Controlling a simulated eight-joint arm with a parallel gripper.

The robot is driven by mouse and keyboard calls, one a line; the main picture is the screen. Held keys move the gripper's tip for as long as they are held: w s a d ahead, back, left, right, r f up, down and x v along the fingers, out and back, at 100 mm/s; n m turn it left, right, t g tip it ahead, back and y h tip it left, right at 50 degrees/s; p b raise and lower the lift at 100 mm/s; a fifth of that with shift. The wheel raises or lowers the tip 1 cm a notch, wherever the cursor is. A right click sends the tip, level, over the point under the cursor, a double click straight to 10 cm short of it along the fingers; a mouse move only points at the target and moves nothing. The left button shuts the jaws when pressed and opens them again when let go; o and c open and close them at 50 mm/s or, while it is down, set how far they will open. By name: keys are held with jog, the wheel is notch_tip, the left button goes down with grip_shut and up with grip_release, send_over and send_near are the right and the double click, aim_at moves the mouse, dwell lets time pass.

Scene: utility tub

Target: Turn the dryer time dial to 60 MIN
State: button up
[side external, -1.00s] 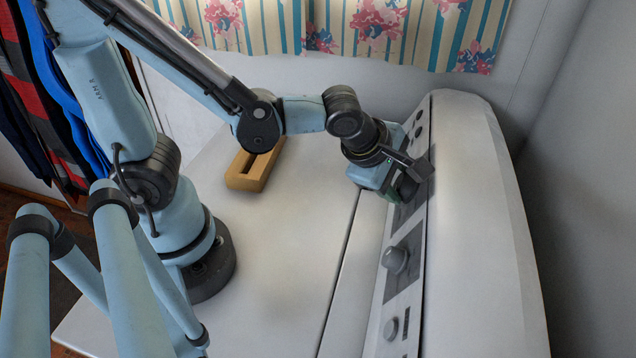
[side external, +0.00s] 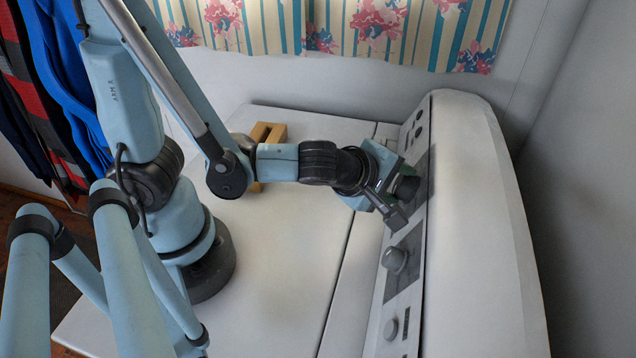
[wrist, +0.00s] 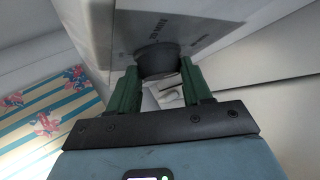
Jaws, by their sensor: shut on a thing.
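A dark round dial (side external: 407,187) sits on the grey control panel (side external: 405,240) of the white dryer, at the panel's middle-far part. My gripper (side external: 398,196) is at this dial, with its fingers on either side of it. In the wrist view, the green fingers (wrist: 160,82) are shut on the dial (wrist: 158,60), which is dark and faces me between them. Small print (wrist: 172,27) shows on the panel above the dial, too blurred to read. The dial's pointer and setting cannot be made out.
A second grey knob (side external: 395,259) and a smaller knob (side external: 390,328) are nearer along the panel. A wooden block (side external: 268,134) lies on the dryer top (side external: 290,230), partly behind my arm. The dryer top's front part is clear. A flowered curtain (side external: 340,25) hangs behind.

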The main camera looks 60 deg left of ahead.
jog(key=o, duration=1)
jog(key=shift+o, duration=0.2)
jog(key=a+v, duration=0.1)
jog(key=v, duration=1.1)
jog(key=shift+d, duration=0.4)
